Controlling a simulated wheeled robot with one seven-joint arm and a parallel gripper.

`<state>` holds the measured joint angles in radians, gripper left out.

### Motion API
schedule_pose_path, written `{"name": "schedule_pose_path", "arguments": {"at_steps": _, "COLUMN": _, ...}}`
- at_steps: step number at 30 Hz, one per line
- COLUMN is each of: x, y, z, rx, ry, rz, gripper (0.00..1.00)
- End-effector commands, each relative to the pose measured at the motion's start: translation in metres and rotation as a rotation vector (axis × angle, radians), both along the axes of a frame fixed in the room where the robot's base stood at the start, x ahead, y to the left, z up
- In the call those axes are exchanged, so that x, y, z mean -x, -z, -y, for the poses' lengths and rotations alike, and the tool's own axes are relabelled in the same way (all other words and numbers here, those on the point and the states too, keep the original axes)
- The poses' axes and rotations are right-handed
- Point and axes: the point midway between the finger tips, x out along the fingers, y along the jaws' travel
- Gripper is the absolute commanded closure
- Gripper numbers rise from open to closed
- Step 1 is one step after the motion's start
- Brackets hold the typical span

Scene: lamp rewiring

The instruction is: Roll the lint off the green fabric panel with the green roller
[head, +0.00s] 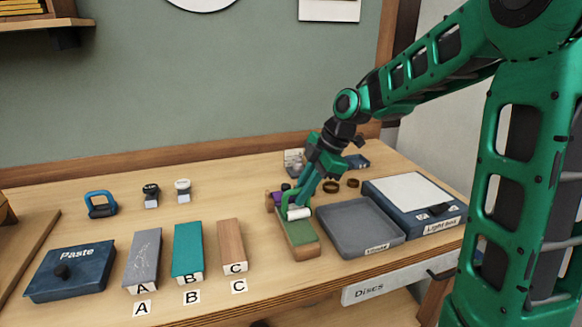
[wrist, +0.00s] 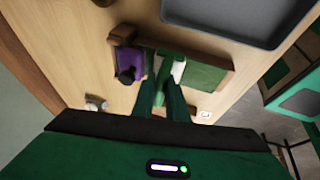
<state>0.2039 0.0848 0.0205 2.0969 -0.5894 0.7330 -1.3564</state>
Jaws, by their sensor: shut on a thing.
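The green fabric panel (head: 299,233) lies on a wooden block at the middle right of the table. It also shows in the wrist view (wrist: 206,77). The roller's white roll (head: 298,213) is over the far part of the panel; it is pale in the wrist view (wrist: 178,71). I cannot tell whether it touches the fabric. My gripper (head: 299,197) points down there, shut on the roller; its two fingers (wrist: 165,98) hide most of the handle in the wrist view. No lint can be made out on the panel.
A grey tray (head: 341,248) stands close to the panel's right, then the light box (head: 430,222). A purple piece (wrist: 134,63) sits on the far side. Blocks A (head: 143,262), B (head: 188,252) and C (head: 232,247) lie left, past a bare strip of table.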

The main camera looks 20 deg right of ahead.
Motion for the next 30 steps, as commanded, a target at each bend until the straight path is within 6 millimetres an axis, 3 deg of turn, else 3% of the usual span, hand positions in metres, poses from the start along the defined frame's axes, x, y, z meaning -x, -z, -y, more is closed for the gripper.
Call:
{"name": "schedule_pose_path", "arguments": {"at_steps": 8, "x": 0.0, "y": 0.0, "z": -0.014, "rx": 0.0, "ry": 0.016, "rz": 0.0, "gripper": 1.0}}
{"name": "schedule_pose_path", "arguments": {"at_steps": 16, "x": 0.0, "y": 0.0, "z": 0.009, "rx": 0.0, "ry": 0.013, "rz": -0.001, "gripper": 1.0}}
{"name": "schedule_pose_path", "arguments": {"at_steps": 24, "x": 0.0, "y": 0.0, "z": -0.013, "rx": 0.0, "ry": 0.016, "rz": 0.0, "gripper": 1.0}}
{"name": "schedule_pose_path", "arguments": {"at_steps": 30, "x": 0.0, "y": 0.0, "z": -0.002, "rx": 0.0, "ry": 0.006, "rz": -0.002, "gripper": 1.0}}
